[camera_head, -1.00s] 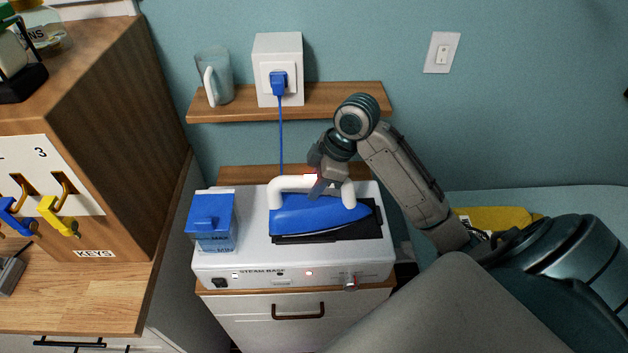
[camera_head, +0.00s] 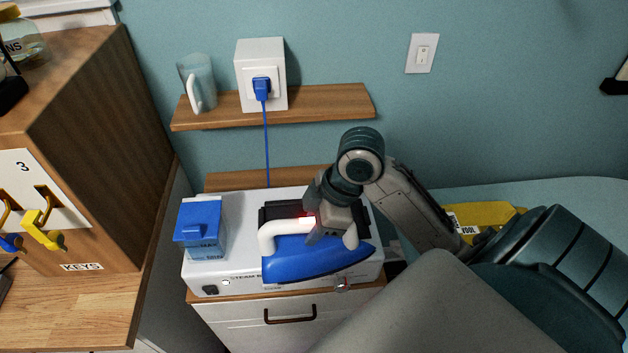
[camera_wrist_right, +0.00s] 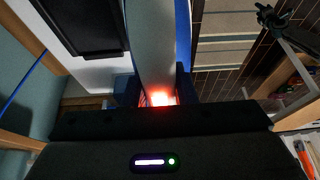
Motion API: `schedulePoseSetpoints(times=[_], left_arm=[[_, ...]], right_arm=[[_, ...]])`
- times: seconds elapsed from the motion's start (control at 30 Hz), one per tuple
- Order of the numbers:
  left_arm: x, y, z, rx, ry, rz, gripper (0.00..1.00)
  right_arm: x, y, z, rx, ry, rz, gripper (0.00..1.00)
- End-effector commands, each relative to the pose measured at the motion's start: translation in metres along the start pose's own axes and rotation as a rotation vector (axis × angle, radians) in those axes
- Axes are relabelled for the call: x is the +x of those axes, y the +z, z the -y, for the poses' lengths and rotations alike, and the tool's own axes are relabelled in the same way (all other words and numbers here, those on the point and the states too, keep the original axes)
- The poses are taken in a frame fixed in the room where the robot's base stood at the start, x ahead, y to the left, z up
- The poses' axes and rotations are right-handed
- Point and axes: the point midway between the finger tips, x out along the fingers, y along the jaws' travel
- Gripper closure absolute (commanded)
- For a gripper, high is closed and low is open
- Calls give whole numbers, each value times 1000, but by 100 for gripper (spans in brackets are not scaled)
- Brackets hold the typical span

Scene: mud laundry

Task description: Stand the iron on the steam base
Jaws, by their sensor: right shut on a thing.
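The blue iron (camera_head: 310,262) with a white handle hangs at the front of the white steam base (camera_head: 228,262), covering part of its front panel. My right gripper (camera_head: 322,232) is shut on the iron's handle, which also fills the middle of the right wrist view (camera_wrist_right: 154,45). The base's black rest plate (camera_head: 280,212) shows behind the iron and looks bare; it also appears at upper left in the right wrist view (camera_wrist_right: 85,22). The iron's underside is hidden. My left gripper is not in view.
A blue water tank (camera_head: 200,228) stands on the base's left end. A wooden key cabinet (camera_head: 100,140) stands at left.

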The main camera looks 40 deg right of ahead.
Motion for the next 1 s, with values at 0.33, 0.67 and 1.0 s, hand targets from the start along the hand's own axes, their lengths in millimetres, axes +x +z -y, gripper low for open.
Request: schedulePoseSetpoints(times=[0.33, 0.67, 1.0], left_arm=[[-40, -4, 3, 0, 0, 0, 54], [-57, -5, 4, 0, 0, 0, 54], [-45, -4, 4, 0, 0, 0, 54]], right_arm=[[-14, -10, -84, -24, -10, 1, 100], [-15, -6, -135, -41, -13, -2, 100], [-4, -1, -140, -44, -13, -3, 100]])
